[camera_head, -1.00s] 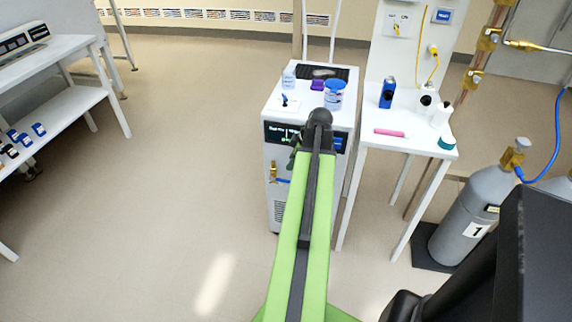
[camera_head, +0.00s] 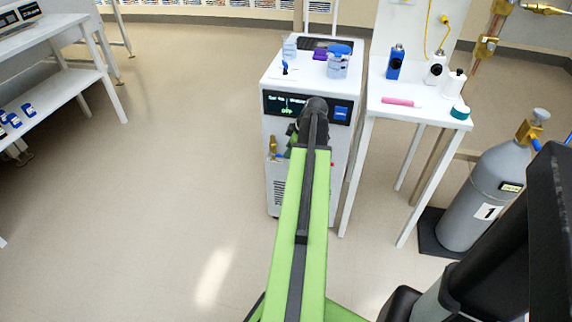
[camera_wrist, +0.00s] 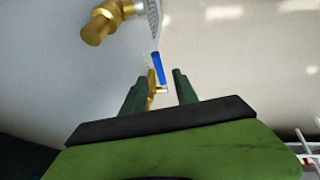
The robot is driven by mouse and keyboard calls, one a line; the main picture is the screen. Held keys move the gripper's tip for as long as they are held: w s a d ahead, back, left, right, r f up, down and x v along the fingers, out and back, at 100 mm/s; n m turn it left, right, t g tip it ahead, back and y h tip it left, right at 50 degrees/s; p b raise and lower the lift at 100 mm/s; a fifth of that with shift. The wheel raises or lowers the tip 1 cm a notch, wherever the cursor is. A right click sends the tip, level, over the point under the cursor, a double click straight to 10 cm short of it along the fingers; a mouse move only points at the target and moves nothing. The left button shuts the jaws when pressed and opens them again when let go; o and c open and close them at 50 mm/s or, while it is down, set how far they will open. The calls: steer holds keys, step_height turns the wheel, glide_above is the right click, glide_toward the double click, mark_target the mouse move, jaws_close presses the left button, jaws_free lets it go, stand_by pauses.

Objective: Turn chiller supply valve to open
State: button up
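The chiller (camera_head: 345,140) is a white box with a dark display on its front. A brass valve (camera_head: 273,146) with a blue lever sits low on the left of that front, and the arm's end partly covers the area beside it. In the wrist view, my gripper (camera_wrist: 160,80) is open, its two dark green fingers apart. The blue lever (camera_wrist: 158,68) shows in line with the gap between the fingertips, with brass valve parts (camera_wrist: 151,86) beside the left finger. I cannot tell whether a finger touches them. A larger brass fitting (camera_wrist: 100,25) is at upper left.
Bottles and a blue-lidded jar (camera_head: 338,62) stand on the chiller. A white table (camera_head: 390,103) with small items adjoins it on the right. A grey gas cylinder (camera_head: 485,190) stands farther right. The floor (camera_head: 180,130) left of the chiller is clear.

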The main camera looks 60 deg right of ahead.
mark_target(281, 156)
steer(key=b+x, duration=0.2)
steer(key=x, duration=0.1)
steer(key=shift+w+f, duration=0.1)
steer(key=shift+f, duration=0.2)
steer(key=shift+r, duration=0.1)
steer(key=shift+c, duration=0.2)
jaws_close()
steer(key=shift+a, duration=0.15)
stand_by(0.8)
